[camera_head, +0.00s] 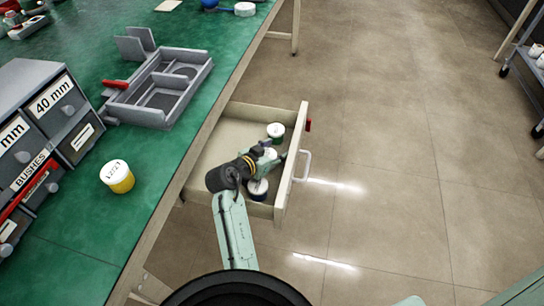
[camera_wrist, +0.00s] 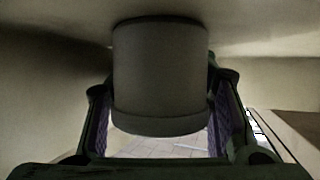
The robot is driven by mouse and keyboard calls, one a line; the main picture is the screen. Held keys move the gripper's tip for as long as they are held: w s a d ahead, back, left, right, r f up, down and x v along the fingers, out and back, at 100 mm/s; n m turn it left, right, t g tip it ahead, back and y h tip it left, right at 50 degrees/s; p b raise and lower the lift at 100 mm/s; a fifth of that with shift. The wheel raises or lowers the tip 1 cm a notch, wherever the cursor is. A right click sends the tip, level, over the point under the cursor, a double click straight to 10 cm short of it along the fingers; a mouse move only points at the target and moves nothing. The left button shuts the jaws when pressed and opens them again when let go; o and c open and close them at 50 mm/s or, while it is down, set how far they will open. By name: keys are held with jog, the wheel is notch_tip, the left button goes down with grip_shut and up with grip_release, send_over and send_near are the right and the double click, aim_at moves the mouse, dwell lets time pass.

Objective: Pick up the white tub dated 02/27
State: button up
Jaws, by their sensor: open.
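My gripper (camera_head: 266,160) is down in the open drawer (camera_head: 226,130). In the wrist view my gripper (camera_wrist: 160,92) is open, with one finger on each side of a tub (camera_wrist: 160,65). The tub looks grey in shadow and rests on the drawer floor. I cannot tell whether the fingers touch it. In the head view a white lid (camera_head: 270,153) shows partly behind my gripper. A white-lidded tub with a green band (camera_head: 276,131) stands farther back, and one with a dark blue band (camera_head: 258,188) stands nearer. No date is readable on these tubs.
A white tub with a yellow band (camera_head: 117,176) stands on the green bench (camera_head: 75,235), with unreadable writing on its lid. A grey tray (camera_head: 160,90) and labelled small drawers (camera_head: 45,125) are also there. The drawer's front panel (camera_head: 293,160) and walls surround my gripper.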

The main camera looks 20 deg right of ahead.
jog(key=shift+a+r, duration=0.1)
grip_shut()
dwell(0.5)
